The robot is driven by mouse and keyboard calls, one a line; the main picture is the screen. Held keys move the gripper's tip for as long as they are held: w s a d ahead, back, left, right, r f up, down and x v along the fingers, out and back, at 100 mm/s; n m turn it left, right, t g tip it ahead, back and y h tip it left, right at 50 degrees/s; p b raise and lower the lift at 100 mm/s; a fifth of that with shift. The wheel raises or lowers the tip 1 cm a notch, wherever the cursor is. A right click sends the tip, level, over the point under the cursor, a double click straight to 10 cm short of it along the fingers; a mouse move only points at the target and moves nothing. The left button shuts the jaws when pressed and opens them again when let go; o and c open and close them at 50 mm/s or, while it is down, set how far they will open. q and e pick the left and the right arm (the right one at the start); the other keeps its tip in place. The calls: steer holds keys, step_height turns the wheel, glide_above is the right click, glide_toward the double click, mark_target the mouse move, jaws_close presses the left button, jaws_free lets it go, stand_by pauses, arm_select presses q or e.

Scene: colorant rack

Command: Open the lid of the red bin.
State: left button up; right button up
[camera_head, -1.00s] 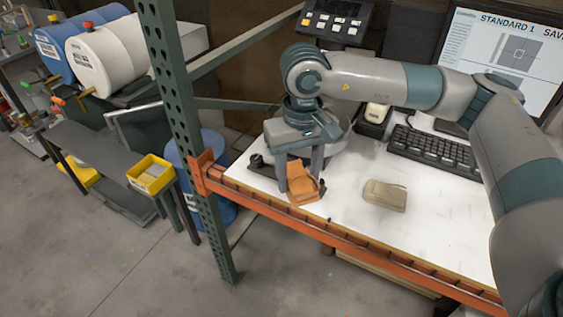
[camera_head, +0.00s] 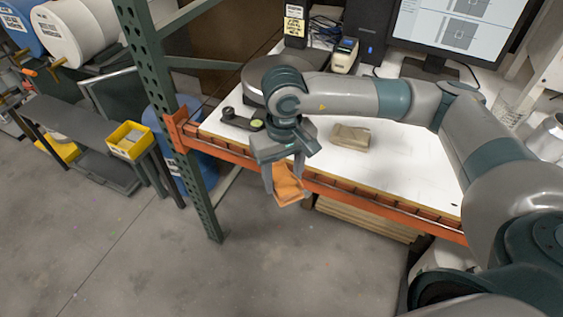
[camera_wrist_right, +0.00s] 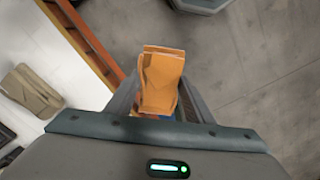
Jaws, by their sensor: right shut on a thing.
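No red bin or lid can be made out in either view. My right gripper (camera_head: 284,178) is shut on a small orange object (camera_head: 289,188), holding it over the table's front edge, above the floor side. The wrist view shows the orange object (camera_wrist_right: 162,80) between the two grey fingers, with an orange beam and grey floor beyond. My left gripper is not in view.
The white table (camera_head: 400,160) has an orange front beam (camera_head: 385,205) and holds a tan pouch-like item (camera_head: 351,137). A green perforated post (camera_head: 180,120) stands left of my gripper. A yellow bin (camera_head: 129,141) sits farther left. The floor (camera_head: 130,240) in front is clear.

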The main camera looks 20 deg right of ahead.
steer(key=s+f, duration=0.6)
steer(key=f, duration=0.5)
steer(key=shift+s+f, duration=0.15)
steer(key=shift+s, duration=0.05)
steer(key=shift+d, duration=0.25)
